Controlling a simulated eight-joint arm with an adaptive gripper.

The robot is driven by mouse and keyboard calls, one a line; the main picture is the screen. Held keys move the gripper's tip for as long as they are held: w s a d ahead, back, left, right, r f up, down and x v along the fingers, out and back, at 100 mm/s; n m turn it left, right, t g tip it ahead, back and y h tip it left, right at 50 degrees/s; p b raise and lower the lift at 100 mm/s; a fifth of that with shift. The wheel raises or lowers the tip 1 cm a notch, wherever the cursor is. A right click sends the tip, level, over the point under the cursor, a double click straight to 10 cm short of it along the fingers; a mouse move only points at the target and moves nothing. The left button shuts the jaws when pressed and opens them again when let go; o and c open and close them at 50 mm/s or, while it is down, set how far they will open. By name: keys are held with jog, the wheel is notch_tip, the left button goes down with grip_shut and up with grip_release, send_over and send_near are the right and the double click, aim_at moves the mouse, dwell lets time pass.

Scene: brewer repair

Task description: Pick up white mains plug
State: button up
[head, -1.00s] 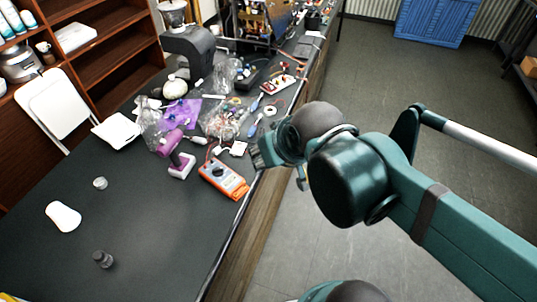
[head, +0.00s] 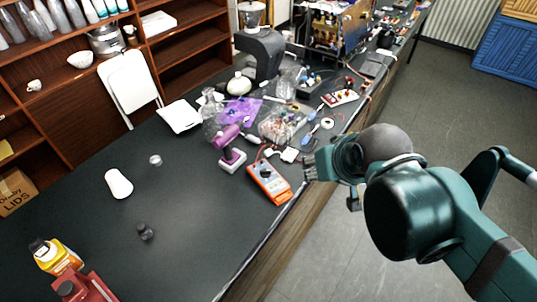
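A small white block (head: 289,154) lies on the dark bench near its front edge, among cables. It may be the white mains plug, but it is too small to be sure. My gripper (head: 310,165) is at the bench's front edge, just right of this white block and apart from it in the picture. The arm's wrist hides part of the gripper, and whether its fingers are open or shut does not show clearly. I see nothing held in it.
A clear bag of wires (head: 283,124) and a red-and-white power strip (head: 341,97) lie behind. The near left of the bench (head: 205,220) is mostly clear.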

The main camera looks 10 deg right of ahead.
dwell(0.3)
jog(key=shift+c, duration=1.1)
jog(key=shift+w, duration=0.1)
jog(key=w+a+f+n+g+p, duration=0.1)
jog(key=w+n+g, duration=0.1)
jog(key=w+n, duration=0.6)
jog(key=w+a+f+n+g+p, duration=0.15)
jog(key=w+n, duration=0.25)
jog(key=w, duration=0.8)
jog(key=shift+w+a+f+n+g, duration=0.7)
jog(key=shift+w+f+n, duration=1.15)
jog(key=shift+w+f, duration=1)
jog(key=shift+w+a+f+n+g, duration=0.7)
jog(key=shift+w+f+n, duration=1.1)
jog(key=shift+w+f, duration=1.1)
jog(key=shift+w+a+f+n+g, duration=0.45)
jog(key=shift+w+a+f+n, duration=0.5)
jog(key=shift+w+f+n, duration=1.8)
